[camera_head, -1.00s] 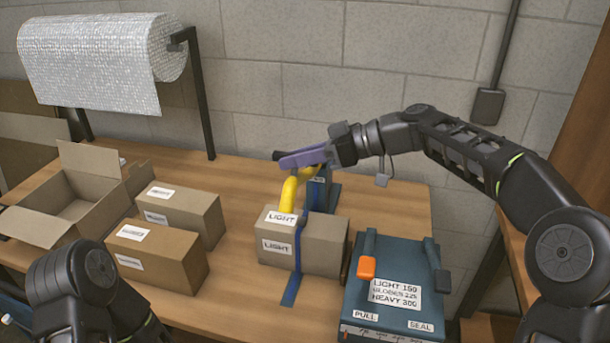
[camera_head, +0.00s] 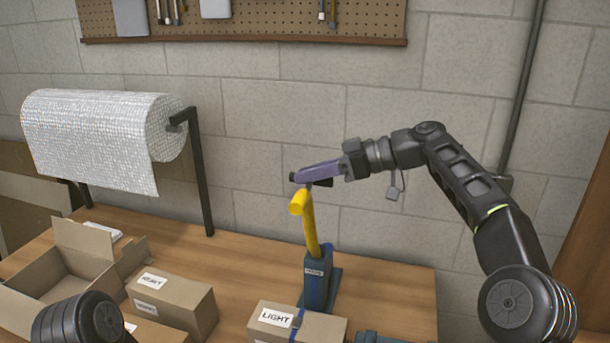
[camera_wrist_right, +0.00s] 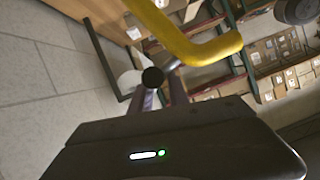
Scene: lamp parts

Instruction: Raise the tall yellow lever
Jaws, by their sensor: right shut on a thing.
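The tall yellow lever (camera_head: 311,232) stands nearly upright, leaning slightly left, above its dark blue base (camera_head: 316,284). Its bent top end points toward me. My right gripper (camera_head: 300,178), with purple fingers, is shut at the lever's top. In the right wrist view the yellow lever (camera_wrist_right: 190,42) crosses just beyond the fingertips, beside a dark round end (camera_wrist_right: 152,77); the exact contact is hard to see. Of my left arm only a dark link shows at the lower left; its gripper is out of view.
A box labelled LIGHT (camera_head: 272,318) sits in front of the lever base. Other cartons (camera_head: 172,302) and an open box (camera_head: 50,283) are on the left. A bubble-wrap roll (camera_head: 100,135) hangs behind.

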